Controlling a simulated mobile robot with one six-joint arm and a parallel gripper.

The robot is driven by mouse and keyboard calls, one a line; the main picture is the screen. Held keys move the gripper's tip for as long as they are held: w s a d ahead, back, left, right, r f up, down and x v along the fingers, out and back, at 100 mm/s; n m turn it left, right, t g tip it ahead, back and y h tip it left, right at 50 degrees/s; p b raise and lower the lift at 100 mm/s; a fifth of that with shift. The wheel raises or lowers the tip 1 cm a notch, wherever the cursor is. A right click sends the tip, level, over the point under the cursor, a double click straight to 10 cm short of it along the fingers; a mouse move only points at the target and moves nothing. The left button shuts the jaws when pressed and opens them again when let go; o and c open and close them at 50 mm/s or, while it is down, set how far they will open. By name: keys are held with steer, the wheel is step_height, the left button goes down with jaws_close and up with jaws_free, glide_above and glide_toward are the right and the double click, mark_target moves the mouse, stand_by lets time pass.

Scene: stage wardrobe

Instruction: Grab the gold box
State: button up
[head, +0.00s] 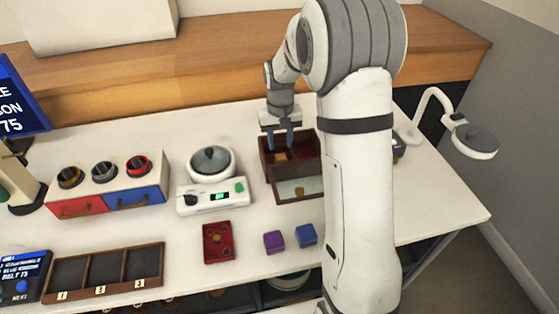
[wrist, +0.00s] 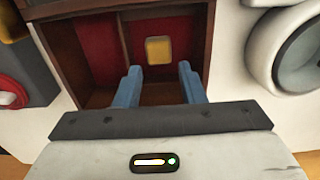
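The gold box (head: 281,156) is small and lies in a compartment of the dark wooden box (head: 268,165). In the wrist view the gold box (wrist: 159,50) sits against a red lining, beyond my fingertips and between their lines. My gripper (head: 282,146) points down over the wooden box; its two blue fingers also show in the wrist view (wrist: 158,68), spread apart with nothing between them. The fingers look apart from the gold box. Their exact height above it is hard to tell.
A white scale (head: 212,194) stands left of the wooden box. Purple (head: 274,242) and blue (head: 306,235) cubes and a red tray (head: 217,256) lie in front. A drawer unit (head: 110,185) and a three-slot tray (head: 70,280) are at left. A lamp (head: 474,140) stands at right.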

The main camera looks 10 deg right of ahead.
mark_target(281, 157)
steer(key=f, duration=0.5)
steer(key=shift+s+f, duration=0.2)
steer(key=shift+f, duration=0.05)
steer(key=c, duration=0.6)
